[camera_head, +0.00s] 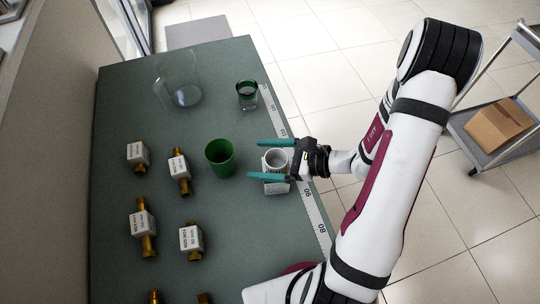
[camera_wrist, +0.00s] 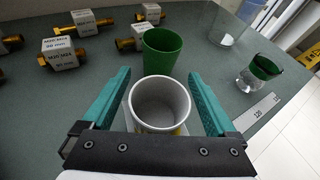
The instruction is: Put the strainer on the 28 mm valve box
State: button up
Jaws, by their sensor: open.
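My gripper (camera_head: 253,158) is open, its teal fingers on either side of a grey-white cup (camera_head: 276,158) near the table's right edge. In the wrist view the cup (camera_wrist: 160,102) looks empty, with a gap to each finger (camera_wrist: 159,74). White labelled blocks on brass fittings stand on the left of the table: an upper left one (camera_head: 138,154), one to its right (camera_head: 178,166), a lower left one (camera_head: 143,224) and a lower right one (camera_head: 191,238). Their print is too small to tell which is 28 mm. I cannot tell which thing is the strainer.
A green cup (camera_head: 220,157) stands just left of my fingertips. A clear jug (camera_head: 180,92) and a green-rimmed glass (camera_head: 247,94) stand farther back. A marked strip (camera_head: 313,212) runs along the right edge. The table (camera_head: 115,105) is clear at the back left.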

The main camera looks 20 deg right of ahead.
jog(key=shift+s+d+r, duration=0.1)
jog(key=shift+d+r, duration=0.1)
jog(key=shift+r, duration=0.05)
jog(key=v, duration=1.1)
jog(key=s+a+r+n+g+h, duration=0.3)
jog(key=s+a+n, duration=0.3)
jog(key=n, duration=0.3)
jog(key=s+a+r+n+g+h, duration=0.4)
jog(key=s+a+r+n+h, duration=0.1)
jog(key=n, duration=0.4)
jog(key=shift+s+a+r+g+h, duration=0.3)
jog(key=shift+s+a+h, duration=0.15)
jog(key=shift+s+h, duration=0.5)
jog(key=shift+s, duration=0.1)
